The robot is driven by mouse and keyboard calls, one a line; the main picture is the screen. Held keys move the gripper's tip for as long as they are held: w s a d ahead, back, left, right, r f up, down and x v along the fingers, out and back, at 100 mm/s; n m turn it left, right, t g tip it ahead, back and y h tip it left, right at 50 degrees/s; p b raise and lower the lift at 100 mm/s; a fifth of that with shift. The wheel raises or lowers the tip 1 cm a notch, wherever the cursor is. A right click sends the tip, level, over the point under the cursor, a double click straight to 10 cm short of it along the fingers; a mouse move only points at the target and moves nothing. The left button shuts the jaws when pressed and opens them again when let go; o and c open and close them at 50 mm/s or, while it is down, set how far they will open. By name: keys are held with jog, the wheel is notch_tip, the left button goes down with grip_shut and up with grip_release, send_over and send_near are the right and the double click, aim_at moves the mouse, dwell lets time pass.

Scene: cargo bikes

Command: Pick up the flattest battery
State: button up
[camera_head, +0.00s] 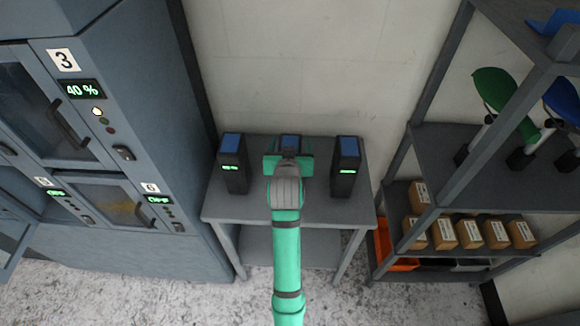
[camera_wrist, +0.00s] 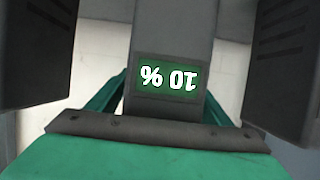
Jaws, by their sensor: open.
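Three dark upright batteries with blue tops stand on a grey table (camera_head: 215,209): a left one (camera_head: 232,172), a middle one (camera_head: 290,142) and a right one (camera_head: 345,170). In the wrist view the middle battery (camera_wrist: 172,35) shows a green display reading 10 %, upside down. The left and right displays are lit green but too small to read surely. My green gripper (camera_head: 288,165) is open at the middle battery and hides most of it in the head view. Its fingers (camera_wrist: 165,98) show on both sides of that battery; contact is unclear.
A grey charging cabinet (camera_head: 150,165) with numbered doors stands close at left; door 3 shows 40 %. At right a shelf rack (camera_head: 450,185) holds several cardboard boxes (camera_head: 469,234), an orange bin (camera_head: 400,264) and bike saddles (camera_head: 494,88). A pale wall is behind the table.

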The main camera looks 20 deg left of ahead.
jog(key=c, duration=1.7)
jog(key=shift+r, duration=0.2)
grip_shut()
